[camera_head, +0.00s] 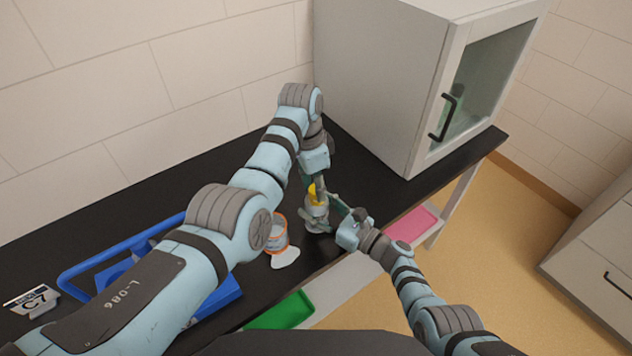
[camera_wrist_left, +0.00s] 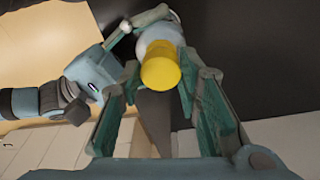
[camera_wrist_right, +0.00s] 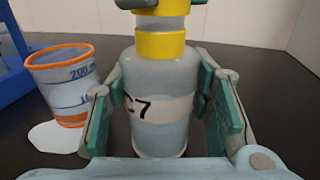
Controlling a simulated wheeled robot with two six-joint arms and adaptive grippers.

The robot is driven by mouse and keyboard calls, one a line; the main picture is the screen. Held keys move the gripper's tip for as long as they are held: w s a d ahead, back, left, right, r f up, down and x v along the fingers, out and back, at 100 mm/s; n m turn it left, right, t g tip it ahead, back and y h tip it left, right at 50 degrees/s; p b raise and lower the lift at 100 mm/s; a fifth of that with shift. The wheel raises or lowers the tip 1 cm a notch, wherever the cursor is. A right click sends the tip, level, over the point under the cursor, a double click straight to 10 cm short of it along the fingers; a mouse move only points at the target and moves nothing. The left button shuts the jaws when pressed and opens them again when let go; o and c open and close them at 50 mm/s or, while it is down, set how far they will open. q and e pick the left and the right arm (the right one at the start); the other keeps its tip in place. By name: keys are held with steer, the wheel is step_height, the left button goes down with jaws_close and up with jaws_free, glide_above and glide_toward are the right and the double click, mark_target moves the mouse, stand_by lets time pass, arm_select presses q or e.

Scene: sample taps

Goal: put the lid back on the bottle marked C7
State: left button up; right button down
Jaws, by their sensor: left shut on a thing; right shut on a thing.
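The bottle (camera_wrist_right: 158,85) with the label "7", its first letter partly hidden, stands upright on the black bench; it also shows in the head view (camera_head: 317,212). My right gripper (camera_wrist_right: 160,90) is shut on its body from both sides. The yellow lid (camera_wrist_left: 161,66) is between the fingers of my left gripper (camera_wrist_left: 168,78), which is shut on it. In the right wrist view the lid (camera_wrist_right: 160,22) is above the bottle's yellow neck band (camera_wrist_right: 160,46), with a narrow pale strip between them. I cannot tell whether the lid touches the neck.
A clear beaker (camera_wrist_right: 65,90) with an orange rim stands left of the bottle, a white puddle (camera_head: 286,257) beside it. A C7 sign (camera_head: 32,300) and a blue carrier (camera_head: 85,262) are at the left. A white cabinet (camera_head: 385,75) stands behind. Green (camera_head: 280,312) and pink (camera_head: 411,222) trays lie lower.

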arm_select(q)
steer(key=shift+f, duration=0.25)
arm_select(e)
steer(key=shift+f, duration=0.1)
arm_select(q)
steer(key=m, duration=0.3)
steer(key=o, duration=0.7)
steer(key=shift+o, duration=0.2)
steer(key=shift+r, duration=2.25)
steer(key=shift+o, duration=0.3)
steer(key=o, duration=0.5)
